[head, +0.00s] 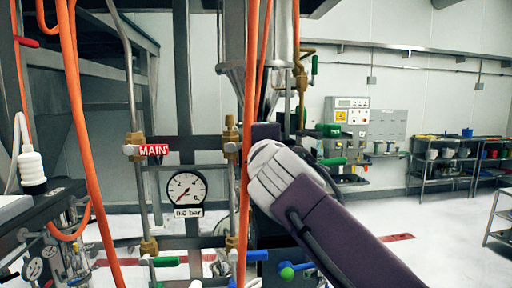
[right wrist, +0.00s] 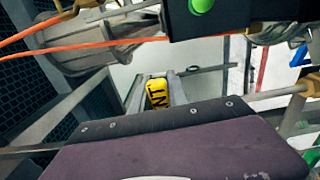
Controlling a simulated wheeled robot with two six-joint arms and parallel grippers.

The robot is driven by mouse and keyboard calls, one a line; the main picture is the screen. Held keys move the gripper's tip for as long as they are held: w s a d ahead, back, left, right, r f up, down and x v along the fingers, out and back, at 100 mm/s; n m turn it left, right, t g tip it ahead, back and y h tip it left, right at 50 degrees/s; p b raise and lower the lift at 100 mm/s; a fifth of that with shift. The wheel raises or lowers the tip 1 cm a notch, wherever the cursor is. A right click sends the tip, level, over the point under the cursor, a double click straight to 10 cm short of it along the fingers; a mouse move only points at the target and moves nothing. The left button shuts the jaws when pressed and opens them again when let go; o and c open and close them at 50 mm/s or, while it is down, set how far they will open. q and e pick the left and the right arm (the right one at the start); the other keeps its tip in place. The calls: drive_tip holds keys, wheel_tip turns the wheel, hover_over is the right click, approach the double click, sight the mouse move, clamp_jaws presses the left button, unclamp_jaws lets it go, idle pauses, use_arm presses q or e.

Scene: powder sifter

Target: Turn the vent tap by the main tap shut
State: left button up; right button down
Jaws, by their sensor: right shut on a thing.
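The red MAIN label (head: 153,150) is on the pipe frame at left of centre in the head view. The fingertips and the held part are hidden, so the handle's angle cannot be told. My left gripper is not in view.
A round gauge (head: 185,189) reads 0.0 bar. Orange hoses (head: 80,130) hang in front of the pipes. A green-handled tap (head: 168,261) and a blue handle (head: 250,256) sit low. A black block (right wrist: 235,16) is close above the gripper. Open floor lies right.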

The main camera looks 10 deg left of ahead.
drive_tip(key=shift+f, duration=0.15)
idle(0.4)
drive_tip(key=c, duration=1.3)
unclamp_jaws()
drive_tip(key=b+v, duration=0.4)
drive_tip(key=v, duration=0.5)
